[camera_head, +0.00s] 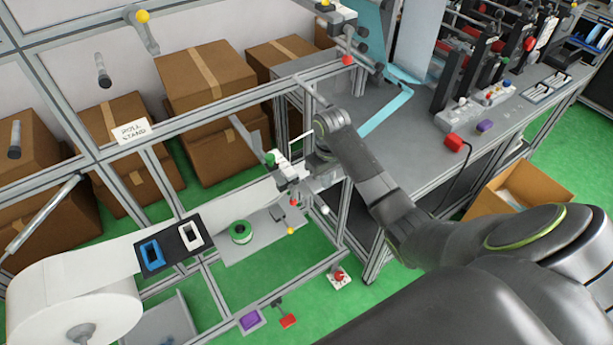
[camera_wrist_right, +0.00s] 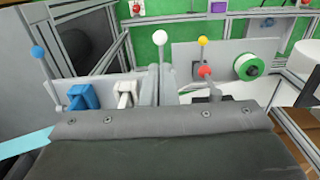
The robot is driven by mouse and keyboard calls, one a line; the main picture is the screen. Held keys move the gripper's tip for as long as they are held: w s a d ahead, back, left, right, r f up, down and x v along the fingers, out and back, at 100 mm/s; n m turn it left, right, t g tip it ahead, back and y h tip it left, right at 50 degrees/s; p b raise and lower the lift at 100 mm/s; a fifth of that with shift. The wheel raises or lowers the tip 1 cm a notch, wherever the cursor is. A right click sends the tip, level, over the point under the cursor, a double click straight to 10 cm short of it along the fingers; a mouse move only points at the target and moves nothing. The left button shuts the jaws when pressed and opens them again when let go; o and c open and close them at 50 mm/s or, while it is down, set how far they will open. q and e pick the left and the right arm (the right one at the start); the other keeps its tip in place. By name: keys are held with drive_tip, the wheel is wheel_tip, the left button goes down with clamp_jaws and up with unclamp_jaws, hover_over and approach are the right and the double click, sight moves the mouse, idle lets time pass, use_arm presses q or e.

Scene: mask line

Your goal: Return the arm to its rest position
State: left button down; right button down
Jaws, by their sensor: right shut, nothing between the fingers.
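My right arm (camera_head: 380,195) comes in from the right and reaches over the frame in the head view. My right gripper (camera_head: 316,173) is at its end, small and partly hidden by the wrist, beside the small levers at the frame's corner. In the right wrist view the gripper (camera_wrist_right: 162,86) is shut and holds nothing. Behind it are a white-ball lever (camera_wrist_right: 159,39), a blue rocker (camera_wrist_right: 84,97) and a white rocker (camera_wrist_right: 125,94). I cannot tell whether it touches any of them. My left gripper is not in view.
A green-and-white tape roll (camera_head: 241,232) lies on a grey plate beside the gripper. A white roll (camera_head: 75,300) stands at lower left. Metal rails (camera_head: 240,103) and a grey bench (camera_head: 415,150) surround the arm. Cardboard boxes (camera_head: 205,75) stand behind. An open carton (camera_head: 518,190) is at right.

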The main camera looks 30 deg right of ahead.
drive_tip(key=s+a+f+t, duration=0.1)
drive_tip(key=s+f, duration=0.1)
drive_tip(key=s, duration=0.6)
drive_tip(key=s+a+f+t, duration=0.1)
drive_tip(key=s+f, duration=0.2)
drive_tip(key=s, duration=0.5)
drive_tip(key=s+r+m+t+h, duration=0.1)
drive_tip(key=s+r, duration=0.2)
drive_tip(key=s, duration=0.4)
drive_tip(key=s+r+m+t+h, duration=0.1)
drive_tip(key=s+r, duration=0.2)
drive_tip(key=s, duration=0.4)
wheel_tip(320, 180, down, 33)
drive_tip(key=d+g+b, duration=0.1)
drive_tip(key=g+b, duration=0.1)
drive_tip(key=b, duration=0.6)
drive_tip(key=s+f+b, duration=0.3)
drive_tip(key=s+f, duration=0.4)
drive_tip(key=f, duration=0.4)
drive_tip(key=s+a+f+y+b, duration=0.1)
drive_tip(key=s+f+b, duration=0.2)
drive_tip(key=s+f, duration=0.5)
wheel_tip(320, 180, down, 3)
drive_tip(key=shift+a+f+g, duration=0.1)
drive_tip(key=shift+a+g, duration=0.05)
drive_tip(key=shift+g, duration=0.25)
